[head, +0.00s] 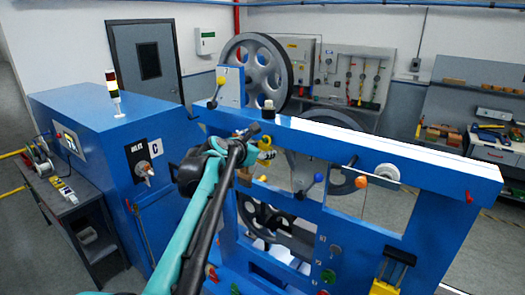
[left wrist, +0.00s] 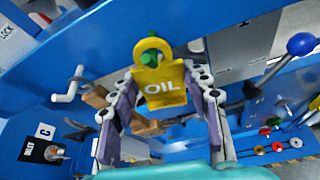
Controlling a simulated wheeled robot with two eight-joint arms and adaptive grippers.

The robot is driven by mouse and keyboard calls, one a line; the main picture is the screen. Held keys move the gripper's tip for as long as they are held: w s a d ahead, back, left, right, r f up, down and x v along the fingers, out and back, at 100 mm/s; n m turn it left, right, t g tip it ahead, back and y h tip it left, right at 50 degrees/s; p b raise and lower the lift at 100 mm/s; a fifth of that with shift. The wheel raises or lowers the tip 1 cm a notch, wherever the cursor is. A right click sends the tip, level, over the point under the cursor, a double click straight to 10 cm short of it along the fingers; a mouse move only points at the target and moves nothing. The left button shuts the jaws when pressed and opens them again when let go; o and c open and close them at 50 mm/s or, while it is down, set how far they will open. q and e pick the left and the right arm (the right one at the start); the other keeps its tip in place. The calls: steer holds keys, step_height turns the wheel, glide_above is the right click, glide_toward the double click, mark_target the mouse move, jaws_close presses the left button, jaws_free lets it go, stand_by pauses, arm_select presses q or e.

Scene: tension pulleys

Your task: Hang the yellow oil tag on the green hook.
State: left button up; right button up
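The yellow oil tag (left wrist: 160,84) is upright in the left wrist view, its OIL face toward the camera. The green hook (left wrist: 152,34) shows just above the tag's top, and green also shows in its hole; how far the hook passes through is unclear. My left gripper (left wrist: 163,76) has its fingers at the two side edges of the tag, with no clear gap, and appears shut on it. In the head view the tag (head: 266,154) is by my left gripper (head: 248,149), at the blue frame. My right gripper is not in view.
The blue machine frame (head: 430,178) carries a blue-knobbed lever (head: 317,178), an orange knob (head: 361,182) and a large grey pulley wheel (head: 262,72) behind it. A blue cabinet (head: 75,105) stands left. A blue-ball lever (left wrist: 300,44) is right of the gripper in the wrist view.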

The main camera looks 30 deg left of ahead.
arm_select(q)
steer(key=o, duration=0.5)
